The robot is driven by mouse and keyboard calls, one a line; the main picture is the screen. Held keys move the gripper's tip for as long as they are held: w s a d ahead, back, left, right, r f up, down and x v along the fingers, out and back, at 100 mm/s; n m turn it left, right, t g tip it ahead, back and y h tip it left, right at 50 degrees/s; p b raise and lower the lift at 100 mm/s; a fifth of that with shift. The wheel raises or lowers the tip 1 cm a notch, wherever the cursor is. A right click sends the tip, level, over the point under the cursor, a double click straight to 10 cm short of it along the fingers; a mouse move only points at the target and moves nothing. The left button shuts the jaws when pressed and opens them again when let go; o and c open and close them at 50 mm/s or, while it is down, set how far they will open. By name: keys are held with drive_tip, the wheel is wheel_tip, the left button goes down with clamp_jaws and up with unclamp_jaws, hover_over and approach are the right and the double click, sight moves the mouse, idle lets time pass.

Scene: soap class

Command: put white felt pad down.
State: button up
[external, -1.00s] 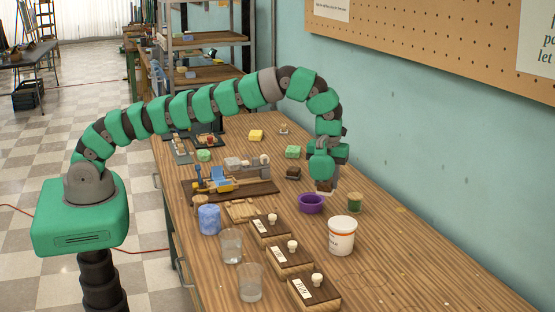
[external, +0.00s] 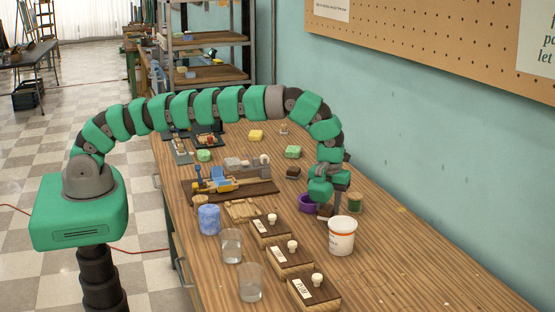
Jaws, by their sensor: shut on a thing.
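My gripper (external: 327,206) hangs at the end of the green arm, pointing down over the right part of the wooden bench. It is shut on the white felt pad (external: 325,215), which is small and partly hidden by the fingers. The gripper is between the purple bowl (external: 307,205) and the white tub (external: 342,236), and covers part of the bowl's right side. I cannot tell whether the pad touches the bench.
Several dark wooden blocks with white knobs, such as one (external: 290,258), and two glasses (external: 231,246) are nearer the camera. Bare bench (external: 420,270) lies to the right of the tub.

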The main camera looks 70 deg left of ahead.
sight(328, 207)
drive_tip(key=shift+f, duration=1.35)
drive_tip(key=o, duration=1)
drive_tip(key=shift+f, duration=0.1)
wheel_tip(328, 207, up, 11)
drive_tip(key=shift+d+r, duration=0.1)
drive_tip(key=shift+r, duration=0.45)
